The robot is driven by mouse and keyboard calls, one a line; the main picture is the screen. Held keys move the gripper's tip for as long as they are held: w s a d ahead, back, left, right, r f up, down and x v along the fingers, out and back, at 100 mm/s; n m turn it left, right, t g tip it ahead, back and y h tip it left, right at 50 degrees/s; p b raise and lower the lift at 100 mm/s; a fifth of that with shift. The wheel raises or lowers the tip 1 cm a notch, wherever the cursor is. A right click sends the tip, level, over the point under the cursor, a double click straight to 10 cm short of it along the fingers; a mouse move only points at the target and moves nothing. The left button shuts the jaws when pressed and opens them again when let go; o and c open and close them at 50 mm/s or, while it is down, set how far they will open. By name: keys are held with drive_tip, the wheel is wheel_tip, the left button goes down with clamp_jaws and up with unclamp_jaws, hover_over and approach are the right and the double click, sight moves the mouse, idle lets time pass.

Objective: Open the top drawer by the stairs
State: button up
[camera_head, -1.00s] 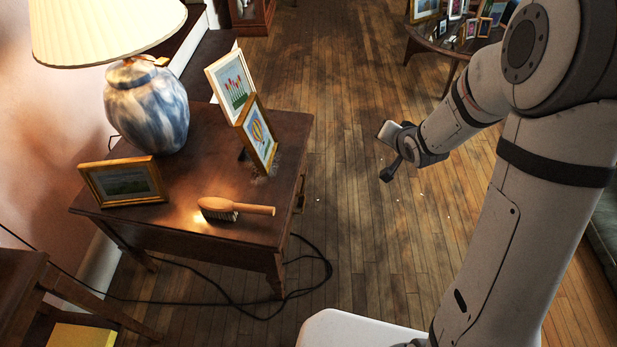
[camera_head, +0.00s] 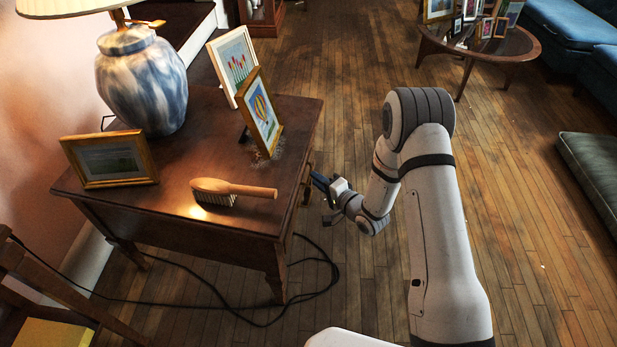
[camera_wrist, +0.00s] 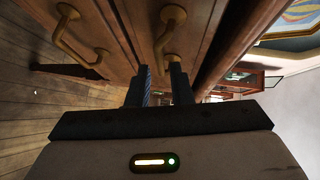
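The wooden side table (camera_head: 215,235) by the stairs has its drawer front on its right side, mostly hidden in the head view. In the wrist view, turned on its side, two drawers show with brass handles. The top drawer's handle (camera_wrist: 168,38) is straight ahead of my gripper, and the lower drawer's handle (camera_wrist: 72,38) is to the left. Both drawers look shut. My gripper (camera_head: 326,188) is close to the table's drawer side. In the wrist view my gripper (camera_wrist: 160,75) is open; one end of the top handle appears between the fingertips. I cannot tell whether they touch it.
On the table stand a blue-white lamp (camera_head: 142,85), picture frames (camera_head: 110,160) and a wooden brush (camera_head: 235,189). A black cable (camera_head: 330,270) lies on the floor near the table. A round table (camera_head: 510,48) stands at the back right. The wooden floor between is clear.

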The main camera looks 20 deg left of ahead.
drive_tip(key=shift+b+x, duration=0.4)
drive_tip(key=shift+x, duration=1.7)
drive_tip(key=shift+c, duration=0.5)
clamp_jaws()
